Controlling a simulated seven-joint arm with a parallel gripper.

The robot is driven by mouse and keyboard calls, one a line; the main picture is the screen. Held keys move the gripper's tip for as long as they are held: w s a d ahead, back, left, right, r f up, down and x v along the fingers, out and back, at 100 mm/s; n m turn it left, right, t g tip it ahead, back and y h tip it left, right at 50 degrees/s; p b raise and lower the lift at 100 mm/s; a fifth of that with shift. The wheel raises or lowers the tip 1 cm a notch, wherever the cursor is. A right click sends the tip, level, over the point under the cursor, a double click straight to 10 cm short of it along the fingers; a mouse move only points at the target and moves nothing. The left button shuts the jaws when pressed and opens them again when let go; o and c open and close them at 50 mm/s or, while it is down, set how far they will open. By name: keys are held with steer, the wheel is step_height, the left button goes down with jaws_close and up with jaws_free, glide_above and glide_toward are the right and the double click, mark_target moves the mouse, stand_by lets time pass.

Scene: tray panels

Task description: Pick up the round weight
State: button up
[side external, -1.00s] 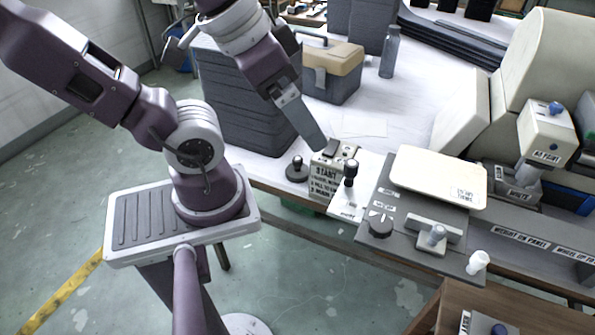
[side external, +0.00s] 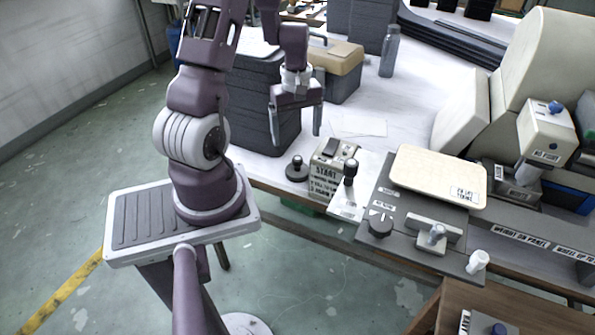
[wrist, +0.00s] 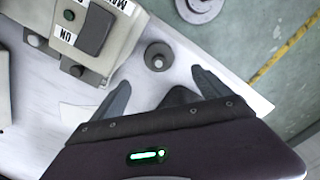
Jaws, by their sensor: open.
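The round weight (side external: 296,169) is a small dark disc with a knob on top. It stands upright on the white table, just left of the start box (side external: 330,165). In the wrist view the round weight (wrist: 157,57) lies beyond and roughly between my fingertips. My gripper (side external: 297,137) is open and empty, its fingers pointing down above the table near the weight. Both fingers also show in the wrist view (wrist: 160,78), spread apart and not touching the weight.
A stack of dark panels (side external: 262,100) stands behind and left of the weight. A toolbox (side external: 335,72) and a bottle (side external: 390,52) are farther back. A black-knobbed lever (side external: 350,172) and a grey panel with a cream tray (side external: 437,177) lie to the right. The table's front edge is close.

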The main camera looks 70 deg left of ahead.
mark_target(298, 158)
steer(key=f, duration=1)
steer(key=shift+d+f, duration=0.15)
steer(key=shift+d, duration=0.2)
steer(key=shift+c, duration=0.4)
jaws_close()
